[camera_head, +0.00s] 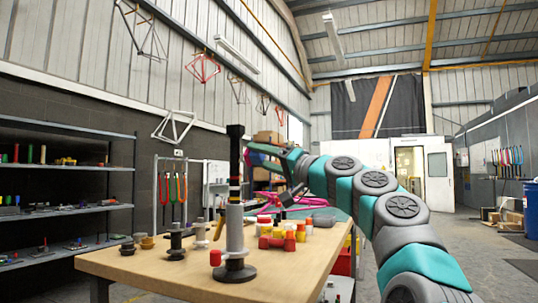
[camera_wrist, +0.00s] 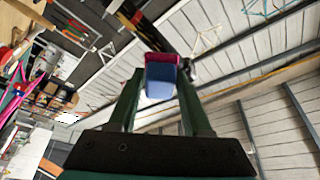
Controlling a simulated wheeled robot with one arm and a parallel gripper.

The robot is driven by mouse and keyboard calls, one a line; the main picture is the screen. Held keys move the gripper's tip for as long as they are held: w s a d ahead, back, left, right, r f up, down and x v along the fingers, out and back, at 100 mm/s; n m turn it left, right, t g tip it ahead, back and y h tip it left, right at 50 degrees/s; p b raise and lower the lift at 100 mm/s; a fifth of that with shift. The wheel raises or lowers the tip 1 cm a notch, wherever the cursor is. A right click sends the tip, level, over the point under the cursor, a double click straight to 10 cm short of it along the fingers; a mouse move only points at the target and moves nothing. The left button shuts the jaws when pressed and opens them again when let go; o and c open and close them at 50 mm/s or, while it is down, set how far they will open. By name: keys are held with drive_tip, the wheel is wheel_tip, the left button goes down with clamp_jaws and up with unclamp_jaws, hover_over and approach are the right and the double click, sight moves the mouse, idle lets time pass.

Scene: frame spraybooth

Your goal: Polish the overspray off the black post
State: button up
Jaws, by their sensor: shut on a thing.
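The black post (camera_head: 235,154) stands upright in a grey sleeve (camera_head: 235,228) on a round dark base (camera_head: 233,271) near the table's front edge. Light and red bands show partway down it. My gripper (camera_head: 262,151) is raised just right of the post's upper part, reaching in from the right. In the wrist view my gripper (camera_wrist: 160,88) is shut on a blue block with a pink far face (camera_wrist: 160,80). The block's pink end is close to the post; I cannot tell if they touch. A dark bar, likely the post, shows behind the block.
The wooden table (camera_head: 150,262) holds several red and yellow pieces (camera_head: 280,238), dark spools (camera_head: 175,243) and a red-capped white jar (camera_head: 215,260) close to the post's base. Shelves (camera_head: 60,170) stand left. The floor right of the table is mostly open.

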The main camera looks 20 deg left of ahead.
sight(239, 183)
drive_tip(key=shift+w+a, duration=0.15)
drive_tip(key=shift+a, duration=0.9)
idle(0.7)
drive_tip(key=shift+f, duration=0.15)
wheel_tip(239, 183, down, 7)
drive_tip(key=b, duration=0.7)
drive_tip(key=shift+a+f, duration=0.1)
drive_tip(key=shift+f, duration=0.05)
drive_tip(key=shift+r+p, duration=1.65)
drive_tip(key=shift+r, duration=0.45)
wheel_tip(239, 183, up, 4)
drive_tip(key=p, duration=0.3)
drive_tip(key=shift+f, duration=0.25)
drive_tip(key=shift+f, duration=0.1)
drive_tip(key=shift+d, duration=0.25)
drive_tip(key=shift+s+d+b, duration=0.15)
drive_tip(key=shift+d+b, duration=0.2)
drive_tip(key=shift+d, duration=1.05)
drive_tip(key=shift+s+d+b, duration=0.15)
drive_tip(key=shift+d+b, duration=0.15)
drive_tip(key=shift+d, duration=1.05)
